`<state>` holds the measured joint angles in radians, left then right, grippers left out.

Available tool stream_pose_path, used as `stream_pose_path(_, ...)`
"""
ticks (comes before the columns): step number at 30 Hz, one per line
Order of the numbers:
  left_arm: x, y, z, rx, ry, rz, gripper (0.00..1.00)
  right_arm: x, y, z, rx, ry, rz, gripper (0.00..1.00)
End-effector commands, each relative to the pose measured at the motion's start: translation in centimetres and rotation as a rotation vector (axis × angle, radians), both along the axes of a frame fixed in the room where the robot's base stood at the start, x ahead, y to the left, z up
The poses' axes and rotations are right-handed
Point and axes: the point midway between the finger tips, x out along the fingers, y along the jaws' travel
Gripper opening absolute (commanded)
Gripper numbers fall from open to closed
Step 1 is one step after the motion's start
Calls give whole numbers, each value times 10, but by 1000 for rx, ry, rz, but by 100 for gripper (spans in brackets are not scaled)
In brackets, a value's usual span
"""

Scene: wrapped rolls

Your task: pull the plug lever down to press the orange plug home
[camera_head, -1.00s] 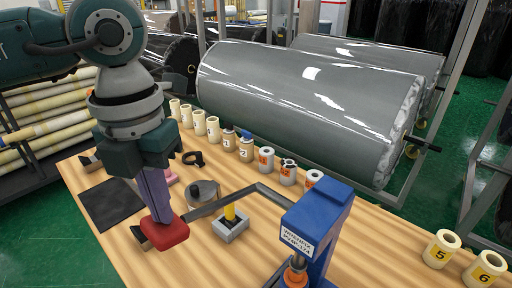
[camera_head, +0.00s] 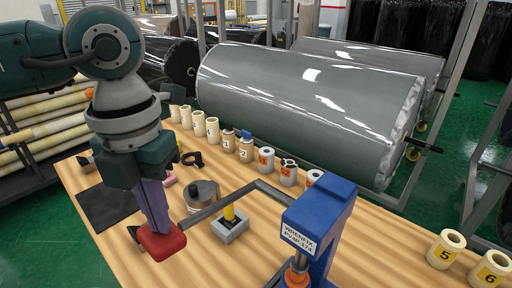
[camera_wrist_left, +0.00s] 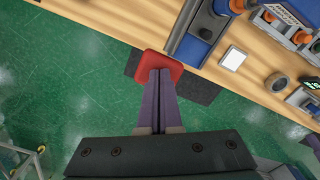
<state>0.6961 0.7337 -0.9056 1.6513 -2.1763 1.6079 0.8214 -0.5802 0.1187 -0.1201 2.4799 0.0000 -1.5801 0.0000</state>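The blue press (camera_head: 323,218) stands at the front of the wooden table with a white label on it. Its dark lever (camera_head: 213,207) runs left from it, bends, and ends close to my left gripper (camera_head: 160,232). The orange plug (camera_head: 297,277) is under the press, partly cut off by the picture's lower edge. My left gripper's purple fingers (camera_wrist_left: 160,78) are together, pointing down. A red block (camera_head: 163,243) is at their tips; it also shows in the left wrist view (camera_wrist_left: 147,66). I cannot tell whether it belongs to the lever or the fingers. My right gripper is not in view.
Several numbered rolls (camera_head: 245,150) line the back edge. A dark mat (camera_head: 105,205) lies left.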

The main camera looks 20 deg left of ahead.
Motion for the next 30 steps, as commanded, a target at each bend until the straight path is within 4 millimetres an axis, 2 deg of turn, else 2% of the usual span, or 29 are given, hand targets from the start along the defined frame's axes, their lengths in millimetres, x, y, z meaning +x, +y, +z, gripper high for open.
stream_pose_path(17, 3, -1, -26, -1, -1, 0, 0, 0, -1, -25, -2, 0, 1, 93)
stream_pose_path(30, 3, -2, -27, -1, -1, 0, 0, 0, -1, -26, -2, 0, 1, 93)
